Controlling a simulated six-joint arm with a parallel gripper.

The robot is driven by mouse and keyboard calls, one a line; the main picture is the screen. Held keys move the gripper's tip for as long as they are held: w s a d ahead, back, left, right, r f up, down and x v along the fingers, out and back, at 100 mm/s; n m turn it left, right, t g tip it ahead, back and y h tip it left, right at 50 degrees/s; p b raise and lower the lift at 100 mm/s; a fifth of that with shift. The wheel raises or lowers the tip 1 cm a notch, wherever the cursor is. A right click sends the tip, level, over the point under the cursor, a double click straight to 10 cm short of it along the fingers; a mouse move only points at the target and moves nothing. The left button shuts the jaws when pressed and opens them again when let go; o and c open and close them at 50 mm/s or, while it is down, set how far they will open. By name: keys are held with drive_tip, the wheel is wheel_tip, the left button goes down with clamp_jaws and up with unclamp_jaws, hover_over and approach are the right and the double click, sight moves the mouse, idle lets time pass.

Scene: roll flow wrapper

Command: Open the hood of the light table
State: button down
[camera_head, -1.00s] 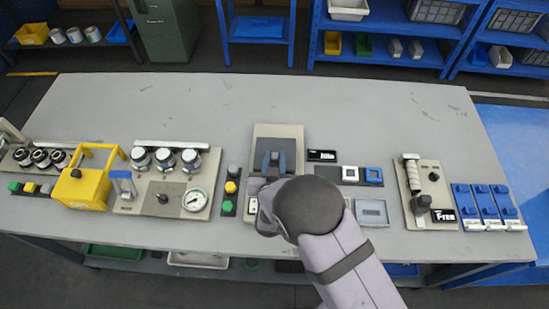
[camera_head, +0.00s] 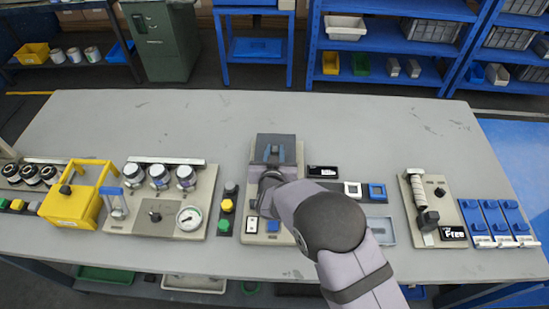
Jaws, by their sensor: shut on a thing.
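The light table (camera_head: 246,210) is a beige, upright-labelled unit in the middle of the bench. Its dark grey hood (camera_head: 285,142) stands raised at the unit's back end and overlaps its far edge in the head view. My gripper (camera_head: 272,156) reaches over the unit from the front right. Its bluish fingers are shut at the near side of the hood. The exact contact and any handle are hidden by the fingers and wrist. My wrist and forearm also cover much of the unit's middle and right side.
Left of the unit are a column of coloured buttons (camera_head: 226,207), a gauge panel (camera_head: 145,216) and a yellow caddy (camera_head: 72,207). Right are small square switches (camera_head: 376,191), a grey tray (camera_head: 381,231) and a lever panel (camera_head: 415,190). The bench's back (camera_head: 200,115) is clear.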

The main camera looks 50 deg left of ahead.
drive_tip(key=c, duration=1.6)
unclamp_jaws()
drive_tip(key=shift+o, duration=0.2)
drive_tip(key=shift+s+d, duration=0.1)
drive_tip(key=shift+b+v, duration=1.05)
drive_tip(key=shift+v, duration=2.55)
drive_tip(key=shift+r, duration=0.1)
drive_tip(key=w+d+m+g+h, duration=0.25)
drive_tip(key=w+d, duration=0.45)
drive_tip(key=d, duration=0.5)
drive_tip(key=w+d+m+g+h, duration=0.1)
drive_tip(key=w+d+h, duration=0.35)
drive_tip(key=d, duration=0.75)
drive_tip(key=s+d+m+g, duration=0.2)
drive_tip(key=d+m+g, duration=0.1)
drive_tip(key=d, duration=1.4)
drive_tip(key=s+d+r+m+g+h, duration=0.1)
drive_tip(key=s+d+m+g+h, duration=0.1)
drive_tip(key=s+d, duration=1)
drive_tip(key=shift+d+r+g+h, duration=0.35)
drive_tip(key=shift+d+g, duration=0.2)
drive_tip(key=shift+d, duration=0.6)
